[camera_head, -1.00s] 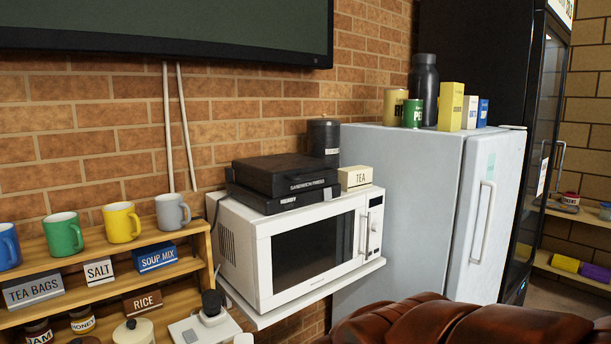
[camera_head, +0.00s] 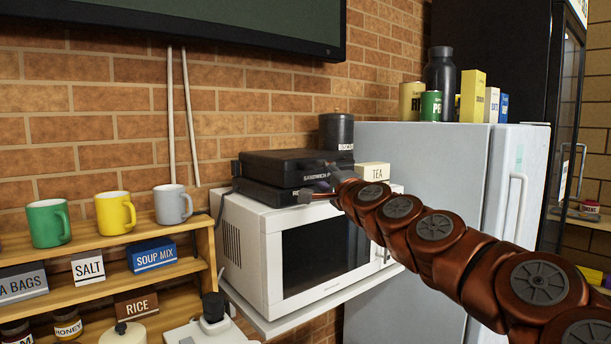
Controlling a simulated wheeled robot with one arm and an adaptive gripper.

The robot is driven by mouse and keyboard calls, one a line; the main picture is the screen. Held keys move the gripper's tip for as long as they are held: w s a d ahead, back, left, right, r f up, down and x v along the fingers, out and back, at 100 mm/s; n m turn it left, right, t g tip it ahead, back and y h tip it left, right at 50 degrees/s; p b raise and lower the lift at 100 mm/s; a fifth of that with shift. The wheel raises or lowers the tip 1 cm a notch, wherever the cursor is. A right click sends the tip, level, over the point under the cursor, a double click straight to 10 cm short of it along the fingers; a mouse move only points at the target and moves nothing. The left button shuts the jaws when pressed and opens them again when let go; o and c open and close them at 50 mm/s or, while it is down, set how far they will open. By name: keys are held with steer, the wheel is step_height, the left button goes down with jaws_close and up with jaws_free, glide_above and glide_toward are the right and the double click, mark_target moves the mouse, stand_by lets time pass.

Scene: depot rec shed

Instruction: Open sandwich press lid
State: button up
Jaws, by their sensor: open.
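The black sandwich press (camera_head: 282,172) sits on top of the white microwave (camera_head: 300,245), with its lid down. Its label is partly covered by my arm. My gripper (camera_head: 308,194) is at the front right of the press, close to its front edge. It is open and small in view, and I cannot tell whether it touches the press.
A black biscuit canister (camera_head: 337,135) stands behind the press, and a white tea box (camera_head: 372,172) stands to its right. A shelf with mugs (camera_head: 115,212) is at left. A fridge (camera_head: 430,165) with containers on top is at right.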

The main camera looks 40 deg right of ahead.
steer(key=shift+w+d+r+m+h+p, duration=0.2)
steer(key=shift+w+d+m+h, duration=0.25)
steer(key=shift+w+d, duration=0.75)
steer(key=shift+w+d+r+m+h+p, duration=0.15)
steer(key=shift+w+d+m+h, duration=0.3)
steer(key=shift+w+d, duration=0.75)
steer(key=shift+w+d+r+m+h+p, duration=0.1)
steer(key=shift+w+d+r+m+h, duration=0.35)
steer(key=shift+d, duration=1.25)
steer(key=shift+w+f, duration=0.2)
steer(key=shift+w, duration=0.05)
jaws_close()
